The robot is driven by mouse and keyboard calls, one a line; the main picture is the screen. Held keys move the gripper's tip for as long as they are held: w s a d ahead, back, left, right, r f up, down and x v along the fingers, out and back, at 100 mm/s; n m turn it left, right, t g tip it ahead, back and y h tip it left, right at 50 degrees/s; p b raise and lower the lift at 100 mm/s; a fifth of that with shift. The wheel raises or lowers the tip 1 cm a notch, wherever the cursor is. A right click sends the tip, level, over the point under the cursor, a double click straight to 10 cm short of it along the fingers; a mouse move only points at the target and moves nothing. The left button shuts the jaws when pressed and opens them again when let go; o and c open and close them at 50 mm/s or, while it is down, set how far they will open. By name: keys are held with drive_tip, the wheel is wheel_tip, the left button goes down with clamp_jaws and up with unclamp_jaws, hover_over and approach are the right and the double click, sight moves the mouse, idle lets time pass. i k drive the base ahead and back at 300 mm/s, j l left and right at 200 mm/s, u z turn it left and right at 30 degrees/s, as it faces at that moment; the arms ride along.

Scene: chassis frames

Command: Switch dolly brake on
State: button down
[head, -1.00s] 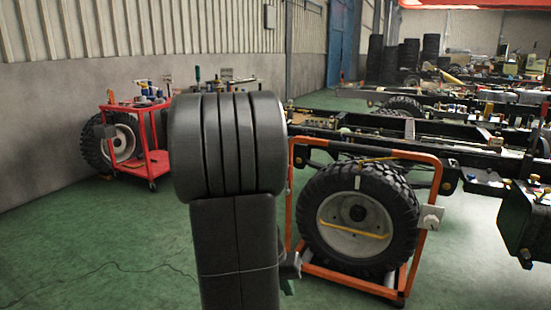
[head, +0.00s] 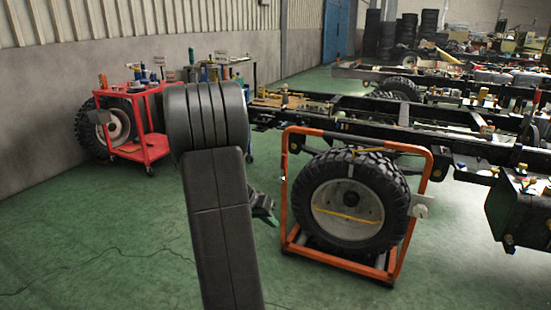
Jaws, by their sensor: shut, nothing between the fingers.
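The orange wheel dolly (head: 429,165) stands on the green floor in the middle right. It holds a large upright tyre (head: 315,175) with a pale rim (head: 345,225) and a yellow strap across it. A pale box-like part (head: 419,205) sticks out from the dolly's right post. I cannot tell which part is the brake. My gripper (head: 268,213) shows partly behind my dark arm, left of the dolly's left post and apart from it in the picture. It is shut and holds nothing; the arm hides part of it.
A black truck chassis (head: 385,130) runs behind the dolly, with a dark tank (head: 518,210) at the right. A red tool cart (head: 150,150) and another wheel (head: 103,132) stand by the left wall. The floor in front is clear.

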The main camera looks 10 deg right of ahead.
sight(283, 167)
drive_tip(key=i, duration=0.95)
drive_tip(key=i+l, duration=0.1)
drive_tip(key=i, duration=0.9)
drive_tip(key=j+u, duration=0.05)
